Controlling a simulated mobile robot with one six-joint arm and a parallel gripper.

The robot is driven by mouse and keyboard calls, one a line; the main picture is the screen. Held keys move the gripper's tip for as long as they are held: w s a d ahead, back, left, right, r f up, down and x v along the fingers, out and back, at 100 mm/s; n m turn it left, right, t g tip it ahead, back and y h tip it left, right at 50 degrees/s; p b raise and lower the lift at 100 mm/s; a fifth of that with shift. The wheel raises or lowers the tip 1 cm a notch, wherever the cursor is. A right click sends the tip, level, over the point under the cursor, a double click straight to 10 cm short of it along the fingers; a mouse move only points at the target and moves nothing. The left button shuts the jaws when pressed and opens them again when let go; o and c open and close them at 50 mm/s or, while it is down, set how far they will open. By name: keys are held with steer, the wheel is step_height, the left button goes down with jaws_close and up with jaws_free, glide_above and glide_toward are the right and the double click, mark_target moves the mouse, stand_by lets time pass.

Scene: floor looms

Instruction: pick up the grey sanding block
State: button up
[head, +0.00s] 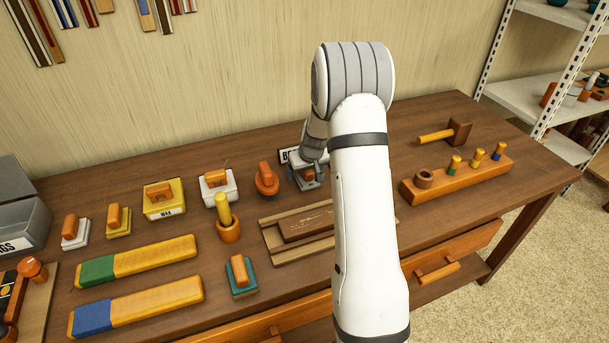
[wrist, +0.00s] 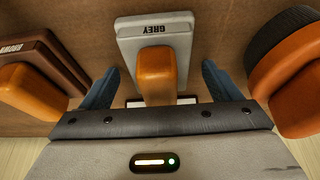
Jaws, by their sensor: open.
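The grey sanding block (wrist: 188,32) has a flat pale grey base marked GREY and an upright orange handle (wrist: 155,70). In the wrist view it sits at the top middle, on the wooden bench. My gripper (wrist: 162,82) is open, with one blue finger on each side of the handle and a gap on both sides. Neither finger appears to touch it. In the head view my gripper (head: 309,180) is low over the back of the bench, and my arm and gripper hide most of the block there.
A brown block (wrist: 44,62) stands left in the wrist view, and a round orange-and-black tool (wrist: 298,95) close on the right. A white label card (head: 284,155) stands behind. A white block (head: 231,190), a mallet (head: 459,132) and a peg rack (head: 435,186) share the bench (head: 380,125).

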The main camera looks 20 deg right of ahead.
steer(key=shift+c, duration=0.2)
steer(key=c, duration=1.1)
steer(key=shift+o, duration=0.2)
steer(key=shift+r, duration=0.15)
step_height(320, 180, up, 10)
steer(key=shift+f, duration=0.1)
